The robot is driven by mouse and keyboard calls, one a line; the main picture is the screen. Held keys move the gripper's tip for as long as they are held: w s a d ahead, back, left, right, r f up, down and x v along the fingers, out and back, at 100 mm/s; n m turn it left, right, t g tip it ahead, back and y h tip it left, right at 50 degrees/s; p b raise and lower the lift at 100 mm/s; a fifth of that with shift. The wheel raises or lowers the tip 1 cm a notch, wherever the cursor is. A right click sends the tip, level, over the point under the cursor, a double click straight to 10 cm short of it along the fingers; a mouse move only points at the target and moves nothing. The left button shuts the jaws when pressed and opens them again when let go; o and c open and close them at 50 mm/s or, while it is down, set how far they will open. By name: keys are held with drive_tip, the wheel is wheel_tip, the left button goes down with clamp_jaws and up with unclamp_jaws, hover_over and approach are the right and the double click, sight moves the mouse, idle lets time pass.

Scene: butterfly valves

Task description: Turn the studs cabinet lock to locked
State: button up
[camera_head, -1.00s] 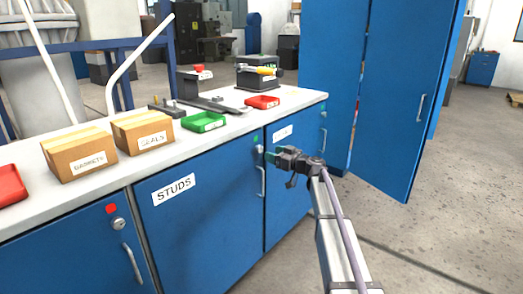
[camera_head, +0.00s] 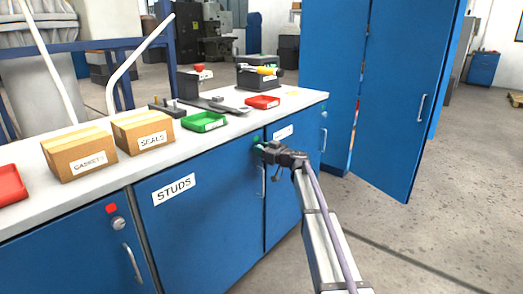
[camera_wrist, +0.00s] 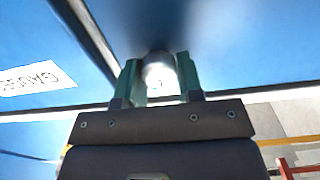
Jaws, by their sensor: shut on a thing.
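The studs cabinet (camera_head: 190,240) is a blue door with a white STUDS label (camera_head: 174,189). Its lock is at the door's upper right corner, hidden behind my gripper (camera_head: 259,147) in the head view. In the wrist view the lock (camera_wrist: 158,68) is a round silver knob between the two green fingers of my gripper (camera_wrist: 158,78). My gripper is shut on this knob, one finger on each side. The lock's turn position and status marker cannot be made out now. The door's handle (camera_head: 262,181) is just below my gripper.
The worktop (camera_head: 235,135) runs above the doors with boxes, trays and tools. The neighbouring door carries a white label (camera_head: 283,132), reading GAUGES upside down in the wrist view (camera_wrist: 36,78). A tall blue cabinet (camera_head: 395,95) stands at the right. The floor (camera_head: 450,220) is clear.

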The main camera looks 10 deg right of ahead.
drive_tip(key=shift+c, duration=1.1)
drive_tip(key=shift+m, duration=0.3)
drive_tip(key=m, duration=0.8)
drive_tip(key=shift+d+f, duration=0.1)
drive_tip(key=m, duration=0.4)
drive_tip(key=shift+w, duration=0.1)
drive_tip(key=m, duration=0.5)
drive_tip(key=shift+f, duration=0.1)
drive_tip(key=shift+m, duration=0.3)
